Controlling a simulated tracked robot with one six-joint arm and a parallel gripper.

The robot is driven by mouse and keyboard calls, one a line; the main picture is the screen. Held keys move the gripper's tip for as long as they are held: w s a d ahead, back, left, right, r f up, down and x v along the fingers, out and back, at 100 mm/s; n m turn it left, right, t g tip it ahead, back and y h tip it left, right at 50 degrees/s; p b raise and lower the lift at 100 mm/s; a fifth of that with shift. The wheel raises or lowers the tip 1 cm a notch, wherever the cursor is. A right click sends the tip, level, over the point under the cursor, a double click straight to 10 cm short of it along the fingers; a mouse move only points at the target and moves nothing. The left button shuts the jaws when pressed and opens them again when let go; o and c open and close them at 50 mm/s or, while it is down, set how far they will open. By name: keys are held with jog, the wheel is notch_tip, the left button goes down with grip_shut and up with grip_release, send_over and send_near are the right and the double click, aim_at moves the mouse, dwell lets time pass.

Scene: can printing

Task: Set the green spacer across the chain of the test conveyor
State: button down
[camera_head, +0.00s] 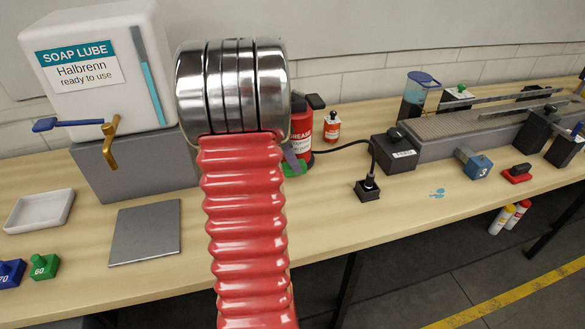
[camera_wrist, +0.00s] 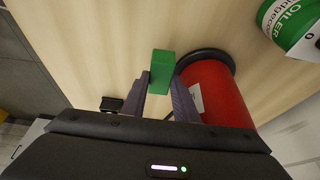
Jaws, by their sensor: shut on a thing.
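The green spacer (camera_wrist: 162,72) is a plain green block. It sits between the fingertips of my gripper (camera_wrist: 163,88) in the wrist view, and the jaws are shut on it. In the head view a green part of it (camera_head: 294,168) shows beside my red arm sleeve, which hides most of my gripper. I cannot tell whether the block touches the table. The conveyor (camera_head: 430,147), with a grey chain (camera_head: 455,122) along its top, stands at the back right, well apart from my gripper.
A red grease can (camera_head: 301,128) stands close beside my gripper; it also shows in the wrist view (camera_wrist: 212,92). An oiler (camera_wrist: 290,25) is beyond it.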

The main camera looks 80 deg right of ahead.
aim_at(300, 163)
notch_tip(300, 163, up, 3)
jog(key=shift+r, duration=0.2)
jog(key=shift+s+a+r, duration=0.1)
jog(key=shift+a+r, duration=0.05)
jog(key=shift+r, duration=0.05)
jog(key=s+a, duration=0.5)
jog(key=a, duration=0.3)
jog(key=s+a, duration=0.4)
jog(key=a, duration=0.4)
jog(key=shift+s+a, duration=0.3)
jog(key=shift+s, duration=0.1)
jog(key=shift+s, duration=0.1)
